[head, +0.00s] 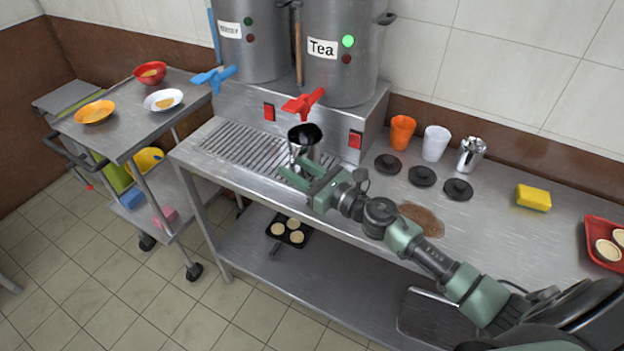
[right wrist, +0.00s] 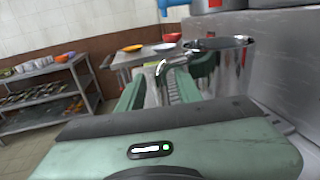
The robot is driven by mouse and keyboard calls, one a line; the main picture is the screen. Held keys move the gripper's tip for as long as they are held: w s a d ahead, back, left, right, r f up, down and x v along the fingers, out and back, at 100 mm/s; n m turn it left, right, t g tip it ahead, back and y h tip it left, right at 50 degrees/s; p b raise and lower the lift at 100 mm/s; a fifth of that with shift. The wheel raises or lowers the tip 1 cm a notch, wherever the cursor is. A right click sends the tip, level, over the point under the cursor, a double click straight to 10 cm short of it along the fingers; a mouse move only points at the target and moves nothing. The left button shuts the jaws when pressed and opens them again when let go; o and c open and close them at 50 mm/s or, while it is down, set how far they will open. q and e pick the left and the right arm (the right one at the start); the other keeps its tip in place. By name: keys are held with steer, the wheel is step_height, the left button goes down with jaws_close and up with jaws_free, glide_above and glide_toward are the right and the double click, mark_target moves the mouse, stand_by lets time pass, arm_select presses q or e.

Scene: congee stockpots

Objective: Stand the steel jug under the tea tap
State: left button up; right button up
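The steel jug (head: 304,143) is upright below the red tea tap (head: 303,101), at the right end of the drip grate (head: 240,147). Its base is hidden behind my gripper in the head view. Its dark inside shows from above. The tap hangs from the pot labelled Tea (head: 340,50). My right gripper (head: 297,170) is at the near side of the jug, its fingers apart. My left gripper is out of view.
A second pot with a blue tap (head: 213,78) stands left. Right of the grate are an orange cup (head: 402,131), a white cup (head: 435,143), a metal shaker (head: 470,154), black lids (head: 422,176), a brown spill (head: 421,220) and a yellow sponge (head: 533,198). A trolley (head: 120,140) with bowls stands left.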

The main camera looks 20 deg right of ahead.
steer(key=b+v, duration=0.1)
steer(key=v, duration=0.4)
steer(key=shift+s+f, duration=0.1)
steer(key=shift+f, duration=0.05)
steer(key=shift+s+d, duration=0.25)
steer(key=shift+s, duration=0.35)
